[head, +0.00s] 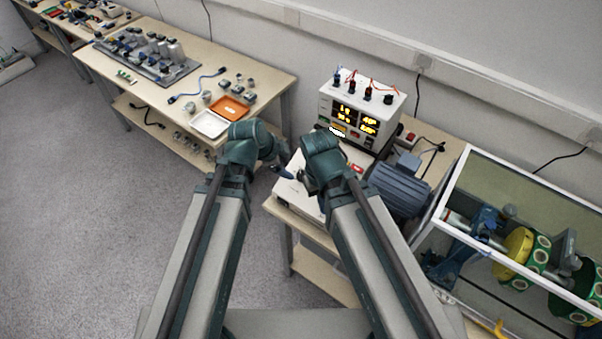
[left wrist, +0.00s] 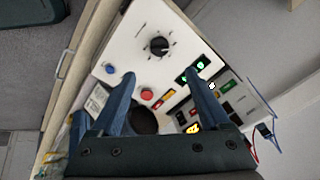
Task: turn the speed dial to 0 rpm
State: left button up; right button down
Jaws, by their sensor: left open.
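The speed dial is a black round knob (left wrist: 158,46) with a ring of marks on a white control panel (left wrist: 134,48), seen in the left wrist view. My left gripper (left wrist: 160,74) is open, its two blue fingers apart and pointing at the panel. The knob lies just past the fingertips, between their lines, and nothing is held. The knob's pointer is too small to read for sure. In the head view my left gripper (head: 283,170) is over the white box (head: 345,157), and the dial cannot be made out. My right gripper is hidden behind its own arm.
A blue button (left wrist: 109,68) and a red button (left wrist: 147,94) sit near the dial. A white meter unit (head: 362,108) with lit displays stands behind. A grey-blue motor (head: 399,188) and a framed rotor rig (head: 520,247) stand to the right. A side bench (head: 262,80) holds parts.

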aim_at(301, 174)
pick_arm(q)
jog(key=b+x, duration=1.1)
jog(key=x, duration=0.2)
jog(key=shift+f, duration=0.1)
jog(key=shift+c, duration=0.3)
grip_shut()
jog(key=shift+n, duration=0.3)
